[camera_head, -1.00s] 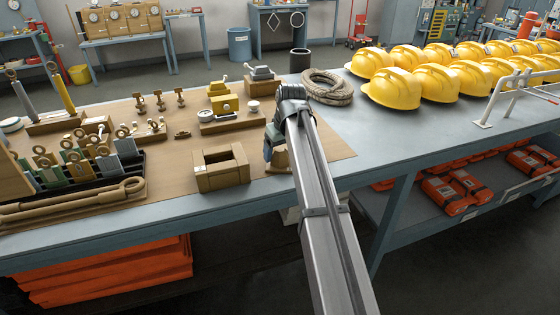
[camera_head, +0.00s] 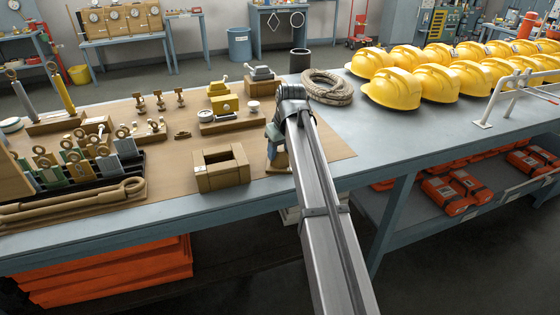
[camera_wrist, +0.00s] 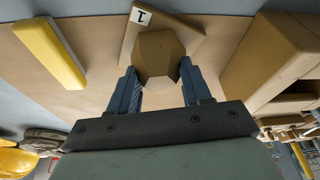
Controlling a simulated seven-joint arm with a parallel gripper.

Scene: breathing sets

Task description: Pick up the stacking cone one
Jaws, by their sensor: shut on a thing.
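The stacking cone one (camera_wrist: 158,58) is a tan, faceted block with a flat tan base and a white label reading 1. It fills the space between the two blue fingers of my gripper (camera_wrist: 158,85), which are shut on its sides. In the head view, the cone (camera_head: 281,160) shows as a small tan patch beside my gripper (camera_head: 272,155), near the table's front edge. My wrist and arm hide much of it. I cannot tell whether its base touches the mat.
An open wooden box (camera_head: 221,181) stands just left of my gripper. A yellow bar (camera_wrist: 50,52) lies on the other side in the wrist view. A rope coil (camera_head: 328,88) and yellow helmets (camera_head: 392,88) are on the right. A tool rack (camera_head: 75,182) is far left.

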